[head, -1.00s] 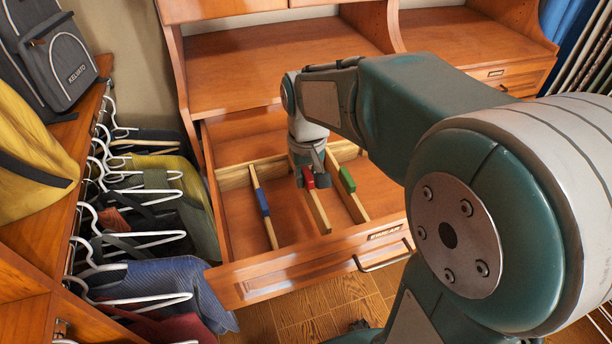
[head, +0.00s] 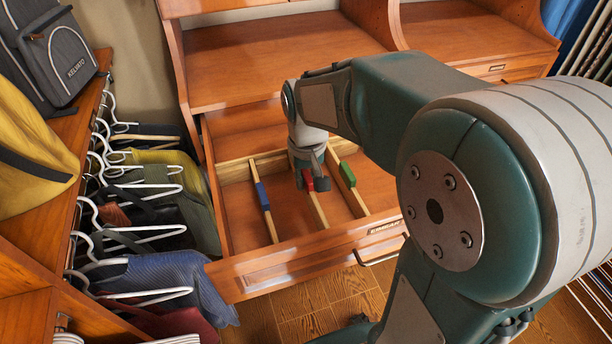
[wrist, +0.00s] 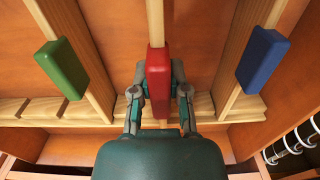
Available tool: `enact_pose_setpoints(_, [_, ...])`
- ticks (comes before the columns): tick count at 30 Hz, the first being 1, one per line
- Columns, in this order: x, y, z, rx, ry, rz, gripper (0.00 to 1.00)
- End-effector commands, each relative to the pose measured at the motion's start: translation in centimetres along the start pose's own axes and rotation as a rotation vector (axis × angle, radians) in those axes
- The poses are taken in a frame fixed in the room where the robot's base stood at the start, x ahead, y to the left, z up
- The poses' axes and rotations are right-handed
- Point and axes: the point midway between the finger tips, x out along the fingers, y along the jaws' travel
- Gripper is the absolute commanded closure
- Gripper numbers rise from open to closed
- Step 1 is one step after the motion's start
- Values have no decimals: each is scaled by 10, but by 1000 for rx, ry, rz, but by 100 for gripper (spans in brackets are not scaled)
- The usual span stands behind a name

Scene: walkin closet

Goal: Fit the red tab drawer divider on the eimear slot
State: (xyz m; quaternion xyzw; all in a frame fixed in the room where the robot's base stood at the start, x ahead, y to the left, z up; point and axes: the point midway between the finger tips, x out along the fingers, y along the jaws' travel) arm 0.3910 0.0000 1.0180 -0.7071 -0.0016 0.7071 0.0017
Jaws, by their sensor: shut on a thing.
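The red tab drawer divider (wrist: 158,72) is a pale wooden strip with a red block on top. It lies lengthwise inside the open drawer, between the blue-tab divider (head: 262,196) and the green-tab divider (head: 347,175). My gripper (wrist: 159,96) is shut on it at the red tab, one finger on each side. In the head view my gripper (head: 309,182) partly covers the tab. The notched wooden rail (wrist: 105,110) crosses under my fingers; my gripper hides where the red divider meets it, so I cannot tell whether it is seated. The drawer front carries a small nameplate (head: 385,228).
Green and blue tabs stand close on either side of my gripper. Empty notches show in the rail left of the green divider in the wrist view. The drawer front (head: 300,265) and side walls bound the space. Hangers with clothes (head: 140,240) crowd the left.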

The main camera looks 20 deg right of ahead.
Motion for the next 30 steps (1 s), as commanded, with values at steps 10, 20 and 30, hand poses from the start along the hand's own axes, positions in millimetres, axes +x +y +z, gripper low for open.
enact_pose_setpoints(10, [0,0,0,0,0,0,100])
enact_pose_setpoints(20, [6,0,0,0,-2,0,100])
enact_pose_setpoints(30, [14,0,0,0,0,0,100])
